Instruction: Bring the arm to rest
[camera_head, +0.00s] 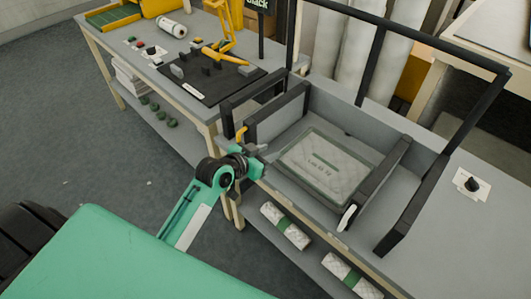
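My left arm is teal and reaches in from the lower left. Its gripper (256,158) is at the front edge of the workbench, beside the front left corner of a grey framed bay. The fingers are small and dark here, so I cannot tell whether they are open or shut, and no held thing is clear. A flat, pale wrapped pack (325,162) with a label lies inside the bay, to the right of the gripper and apart from it. My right gripper is not in view.
Black bars (372,62) rise around the bay. Two white rolls with green bands, a left one (285,226) and a right one (350,275), lie on the lower shelf. Open floor (90,150) lies left.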

